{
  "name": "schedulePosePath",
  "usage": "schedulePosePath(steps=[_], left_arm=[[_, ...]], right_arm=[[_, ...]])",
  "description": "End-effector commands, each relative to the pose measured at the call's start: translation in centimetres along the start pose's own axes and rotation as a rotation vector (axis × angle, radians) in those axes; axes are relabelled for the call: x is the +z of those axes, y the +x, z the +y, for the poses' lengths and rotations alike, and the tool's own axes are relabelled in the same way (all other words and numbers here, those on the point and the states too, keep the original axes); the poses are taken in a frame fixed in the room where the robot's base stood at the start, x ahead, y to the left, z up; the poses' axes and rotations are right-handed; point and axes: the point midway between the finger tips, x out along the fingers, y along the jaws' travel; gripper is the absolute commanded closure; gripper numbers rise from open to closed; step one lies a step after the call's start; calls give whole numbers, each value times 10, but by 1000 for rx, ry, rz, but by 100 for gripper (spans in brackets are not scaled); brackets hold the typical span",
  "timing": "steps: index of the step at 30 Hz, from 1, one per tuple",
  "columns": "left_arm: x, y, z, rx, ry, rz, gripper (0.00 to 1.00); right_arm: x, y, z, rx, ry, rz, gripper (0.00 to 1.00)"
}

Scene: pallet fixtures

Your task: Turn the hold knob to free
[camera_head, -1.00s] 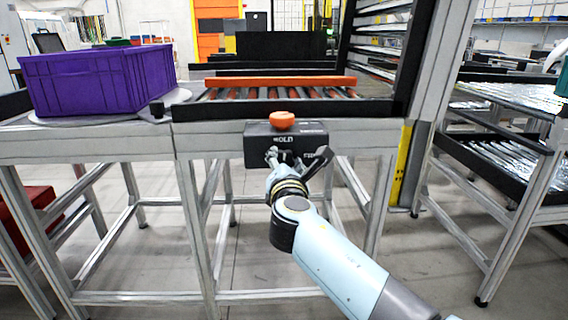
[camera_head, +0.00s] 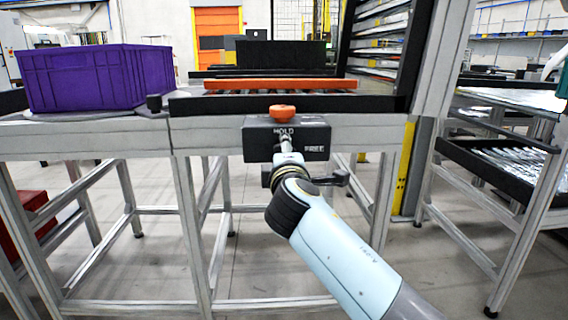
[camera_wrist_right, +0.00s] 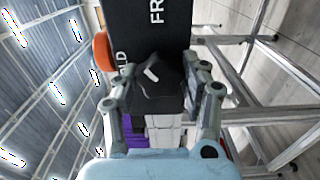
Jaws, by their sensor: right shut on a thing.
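A black control box (camera_head: 258,143) hangs on the front of the conveyor frame. It carries the white words HOLD at the top and FREE at the right, and an orange cap (camera_head: 283,112) sits on it. In the right wrist view the black hold knob (camera_wrist_right: 154,75) has a white mark, which lies slanted. My right gripper (camera_wrist_right: 160,92) is shut on the knob, with a finger on each side. In the head view my right gripper (camera_head: 286,160) covers the knob, so its setting is hidden there. My left gripper is not in view.
A purple crate (camera_head: 95,78) stands on the table at the left. A roller conveyor with an orange bar (camera_head: 280,84) lies behind the box. Metal legs (camera_head: 190,210) stand below. A rack with rollers (camera_head: 500,170) is at the right.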

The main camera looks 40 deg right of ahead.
Motion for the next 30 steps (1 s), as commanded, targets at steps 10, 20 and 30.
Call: schedulePosePath(steps=[10, 20, 30], left_arm=[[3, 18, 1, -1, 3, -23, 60], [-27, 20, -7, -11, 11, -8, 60], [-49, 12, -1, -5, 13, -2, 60]], right_arm=[[0, 0, -5, -4, 322, -2, 87], [0, 0, -5, -5, 558, -4, 87], [0, 0, -4, -5, 671, -4, 87]])
